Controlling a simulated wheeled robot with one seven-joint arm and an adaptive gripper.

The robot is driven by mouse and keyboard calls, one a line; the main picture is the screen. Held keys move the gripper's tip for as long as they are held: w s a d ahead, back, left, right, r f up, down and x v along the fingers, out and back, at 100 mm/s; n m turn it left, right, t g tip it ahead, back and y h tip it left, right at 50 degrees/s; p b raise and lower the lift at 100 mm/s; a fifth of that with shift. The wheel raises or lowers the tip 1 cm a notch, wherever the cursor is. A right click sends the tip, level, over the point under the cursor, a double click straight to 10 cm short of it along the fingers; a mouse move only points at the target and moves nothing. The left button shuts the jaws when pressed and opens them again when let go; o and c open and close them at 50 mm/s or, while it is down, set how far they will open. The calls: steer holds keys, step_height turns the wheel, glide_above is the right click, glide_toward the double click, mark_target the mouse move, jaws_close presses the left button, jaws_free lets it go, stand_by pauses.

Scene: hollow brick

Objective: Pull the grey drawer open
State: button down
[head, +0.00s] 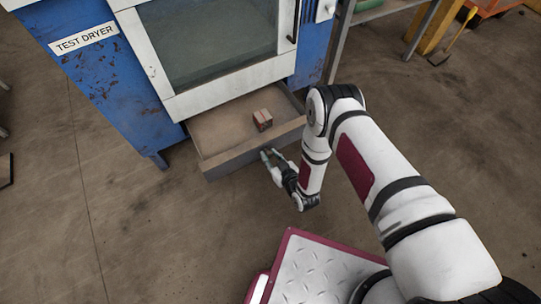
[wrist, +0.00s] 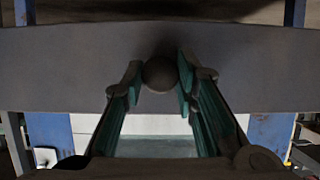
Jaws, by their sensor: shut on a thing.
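The grey drawer (head: 235,158) sits under the window of the blue test dryer and is pulled out, so its inside shows. My gripper (head: 270,155) is at the middle of the drawer's front. In the wrist view the drawer front (wrist: 60,70) spans the picture, and a round dark knob (wrist: 160,75) stands out from it. My gripper's two green-lined fingers (wrist: 160,84) are shut on the knob, one on each side.
The blue dryer (head: 100,75) has a white-framed window door (head: 210,45) above the drawer. A grey-legged table (head: 345,40) stands to its right. A yellow-handled tool (head: 455,40) lies at the upper right.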

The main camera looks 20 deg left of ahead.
steer(key=shift+s+f, duration=0.1)
steer(key=c, duration=1.3)
jaws_free()
steer(key=v, duration=1.2)
